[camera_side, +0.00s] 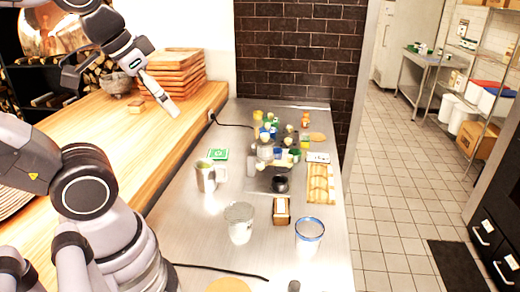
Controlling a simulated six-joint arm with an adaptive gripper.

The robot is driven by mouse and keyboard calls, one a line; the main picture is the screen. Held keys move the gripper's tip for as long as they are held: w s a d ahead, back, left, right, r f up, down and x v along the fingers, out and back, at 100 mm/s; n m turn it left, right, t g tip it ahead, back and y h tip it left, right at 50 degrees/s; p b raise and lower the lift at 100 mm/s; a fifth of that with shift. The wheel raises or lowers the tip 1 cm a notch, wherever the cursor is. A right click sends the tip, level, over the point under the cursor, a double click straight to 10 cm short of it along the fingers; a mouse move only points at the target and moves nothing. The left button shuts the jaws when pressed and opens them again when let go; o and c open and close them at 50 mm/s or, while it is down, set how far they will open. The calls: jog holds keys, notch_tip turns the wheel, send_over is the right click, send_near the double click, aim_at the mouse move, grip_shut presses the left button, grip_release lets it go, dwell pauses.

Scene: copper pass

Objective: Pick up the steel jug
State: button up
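A pale grey jug-like vessel (206,178) with a handle on its right stands upright on the steel counter (188,232). It looks like the steel jug, and its inside looks greenish. My gripper (174,112) is high at the upper left, above the wooden worktop and well apart from the vessel. It points down and to the right. I see its fingers from the side, so I cannot tell whether they are open or shut. Nothing shows between them.
A grey-rimmed container (239,224), a blue-rimmed container (309,233) and a small wooden box (282,211) stand nearer the front. A dark pot (280,184) and a wooden rack (321,184) are to the right. Several small jars crowd the back. A black cable crosses the front.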

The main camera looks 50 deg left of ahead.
jog(key=shift+c, duration=1.4)
jog(key=w+a+f+n+t+y, duration=0.15)
jog(key=w+f, duration=0.25)
jog(key=w, duration=0.4)
jog(key=w+a+f+n, duration=0.2)
jog(key=w+a+f, duration=0.15)
jog(key=w, duration=0.35)
jog(key=w+a+f+n+t+y, duration=0.1)
jog(key=w+a+f+n, duration=0.1)
jog(key=w+f, duration=0.45)
jog(key=n+t+y, duration=0.1)
jog(key=n+y, duration=0.2)
jog(key=y, duration=0.4)
send_near(226, 178)
jog(key=shift+w+a+f, duration=0.1)
jog(key=shift+w+a, duration=0.85)
jog(key=shift+a, duration=0.25)
jog(key=shift+t, duration=0.25)
jog(key=x, duration=0.7)
jog(key=shift+w+a, duration=0.1)
